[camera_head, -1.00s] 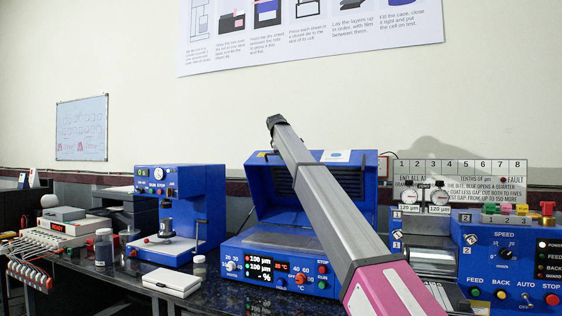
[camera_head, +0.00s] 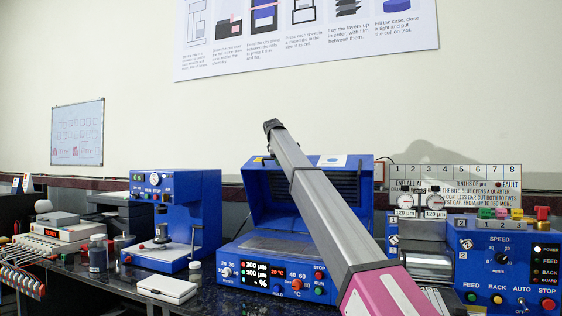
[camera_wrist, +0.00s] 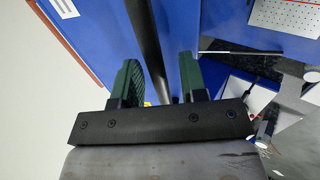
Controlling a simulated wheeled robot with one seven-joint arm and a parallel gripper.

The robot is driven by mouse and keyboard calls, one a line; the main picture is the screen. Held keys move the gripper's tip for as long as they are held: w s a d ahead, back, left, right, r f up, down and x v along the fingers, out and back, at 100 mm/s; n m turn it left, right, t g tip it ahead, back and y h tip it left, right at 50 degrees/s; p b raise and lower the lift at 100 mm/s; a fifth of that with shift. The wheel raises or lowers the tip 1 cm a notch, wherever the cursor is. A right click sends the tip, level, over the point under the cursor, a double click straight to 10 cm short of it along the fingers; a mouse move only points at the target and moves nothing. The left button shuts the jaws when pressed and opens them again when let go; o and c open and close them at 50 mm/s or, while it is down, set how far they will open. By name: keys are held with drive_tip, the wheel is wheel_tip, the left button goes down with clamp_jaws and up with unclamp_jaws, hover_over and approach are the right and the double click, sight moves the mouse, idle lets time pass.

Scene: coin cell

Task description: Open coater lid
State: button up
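The coater (camera_head: 236,262) is the blue machine in the middle of the bench, with a lit display on its front. Its blue lid (camera_head: 262,200) stands raised, showing a dark slatted inside; my arm crosses in front of it. In the wrist view my gripper (camera_wrist: 160,66) has its two green fingers apart, one on each side of a dark bar (camera_wrist: 147,35) that runs over a blue surface. A gap shows beside the bar, so the fingers do not look closed on it. The fingers cannot be made out in the head view.
A blue press (camera_head: 187,215) stands to the left, with a white box (camera_head: 167,289) in front. A blue roller machine (camera_head: 480,262) with dials and buttons stands close on the right.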

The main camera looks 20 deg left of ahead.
drive_tip(key=v, duration=1)
drive_tip(key=shift+s+r, duration=0.15)
drive_tip(key=shift+r, duration=0.05)
